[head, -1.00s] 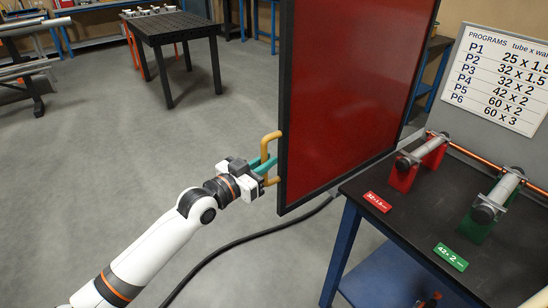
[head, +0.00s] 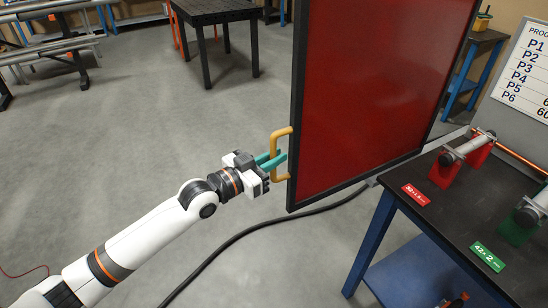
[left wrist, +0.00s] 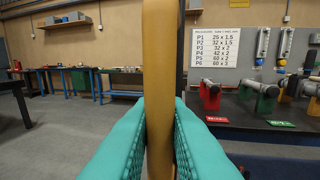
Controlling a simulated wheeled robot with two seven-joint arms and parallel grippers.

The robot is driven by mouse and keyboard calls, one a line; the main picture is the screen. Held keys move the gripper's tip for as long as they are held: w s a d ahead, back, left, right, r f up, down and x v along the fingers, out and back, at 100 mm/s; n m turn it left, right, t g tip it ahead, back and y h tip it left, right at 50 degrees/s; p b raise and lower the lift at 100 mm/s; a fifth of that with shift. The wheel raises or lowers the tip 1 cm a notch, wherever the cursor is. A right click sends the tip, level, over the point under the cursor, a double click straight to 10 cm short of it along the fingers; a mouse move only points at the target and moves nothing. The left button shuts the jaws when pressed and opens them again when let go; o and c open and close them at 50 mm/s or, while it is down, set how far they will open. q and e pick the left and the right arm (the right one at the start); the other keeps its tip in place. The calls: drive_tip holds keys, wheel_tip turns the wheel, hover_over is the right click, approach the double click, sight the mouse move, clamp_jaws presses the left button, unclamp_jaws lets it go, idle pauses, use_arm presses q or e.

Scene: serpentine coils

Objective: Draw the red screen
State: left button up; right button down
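The red screen (head: 382,90) is a tall upright panel in a dark frame, right of centre in the head view. A yellow bar handle (head: 284,132) is fixed to its left edge; the bar also stands upright in the middle of the left wrist view (left wrist: 158,60). My left gripper (head: 272,160) has its teal fingers on either side of this bar, pressed against it in the left wrist view. My right gripper is not in view.
A dark-topped bench (head: 452,212) with blue legs stands right of the screen, carrying red (head: 462,164) and green stands with tubes. A black cable (head: 236,243) lies on the floor below my left arm. Grey floor (head: 150,120) is open to the left.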

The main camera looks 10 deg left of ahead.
use_arm(q)
drive_tip(key=o, duration=0.4)
drive_tip(key=shift+c, duration=0.2)
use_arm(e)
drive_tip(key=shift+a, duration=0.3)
